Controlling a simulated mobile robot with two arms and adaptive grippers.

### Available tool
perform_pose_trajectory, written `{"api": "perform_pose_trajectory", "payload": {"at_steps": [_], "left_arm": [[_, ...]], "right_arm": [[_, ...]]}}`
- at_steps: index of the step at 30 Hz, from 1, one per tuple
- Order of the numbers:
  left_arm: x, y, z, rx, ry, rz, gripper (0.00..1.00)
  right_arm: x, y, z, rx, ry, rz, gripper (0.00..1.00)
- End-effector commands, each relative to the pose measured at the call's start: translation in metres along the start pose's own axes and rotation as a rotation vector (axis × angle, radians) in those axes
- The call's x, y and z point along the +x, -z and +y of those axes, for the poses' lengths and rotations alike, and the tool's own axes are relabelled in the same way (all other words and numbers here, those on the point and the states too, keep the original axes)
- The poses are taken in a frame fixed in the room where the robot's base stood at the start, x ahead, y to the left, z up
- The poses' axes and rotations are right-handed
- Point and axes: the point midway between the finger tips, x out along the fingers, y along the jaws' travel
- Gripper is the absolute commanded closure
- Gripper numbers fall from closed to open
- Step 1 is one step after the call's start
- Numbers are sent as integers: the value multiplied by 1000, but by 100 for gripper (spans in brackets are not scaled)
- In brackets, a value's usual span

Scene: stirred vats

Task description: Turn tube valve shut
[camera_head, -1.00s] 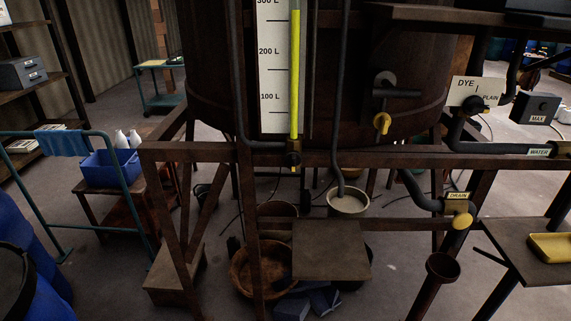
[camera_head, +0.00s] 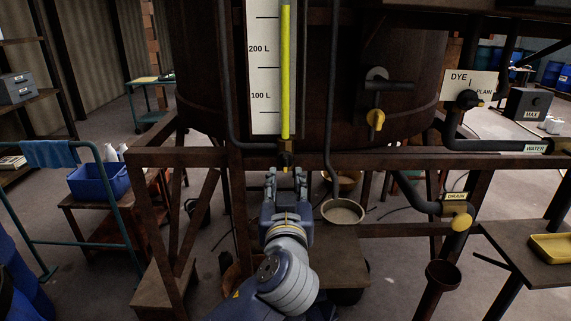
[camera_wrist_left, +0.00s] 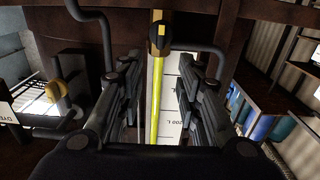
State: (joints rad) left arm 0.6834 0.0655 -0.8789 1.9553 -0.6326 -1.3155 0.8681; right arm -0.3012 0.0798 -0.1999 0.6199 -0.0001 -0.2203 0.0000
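The tube valve (camera_head: 286,159) is a small dark knob on a brass fitting at the foot of the yellow-filled sight tube (camera_head: 285,70). In the left wrist view the valve (camera_wrist_left: 159,36) shows as a dark round knob with a yellow mark, past the fingertips and about centred between them. My left gripper (camera_head: 286,176) is open and empty, just below the valve in the head view, its fingers pointing at it. In the left wrist view its two fingers (camera_wrist_left: 158,72) stand wide apart, apparently not touching the valve. My right gripper is not in view.
A rusty frame beam (camera_head: 400,160) runs across at valve height. Dark pipes stand either side of the level scale (camera_head: 262,70). To the right are a yellow-handled valve (camera_head: 376,118), the drain valve (camera_head: 461,221) and the dye valve (camera_head: 468,100). A bowl (camera_head: 343,212) sits below.

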Motion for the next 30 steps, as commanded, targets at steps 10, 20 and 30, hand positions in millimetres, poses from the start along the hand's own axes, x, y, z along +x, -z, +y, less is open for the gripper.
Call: {"api": "perform_pose_trajectory", "payload": {"at_steps": [10, 20, 30], "left_arm": [[54, 3, -1, 6, 3, -1, 68], [97, 1, 0, 5, -1, -1, 68], [106, -1, 0, 2, -1, -2, 68]], "right_arm": [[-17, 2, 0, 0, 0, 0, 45], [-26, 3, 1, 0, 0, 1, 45], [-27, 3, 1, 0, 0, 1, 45]]}}
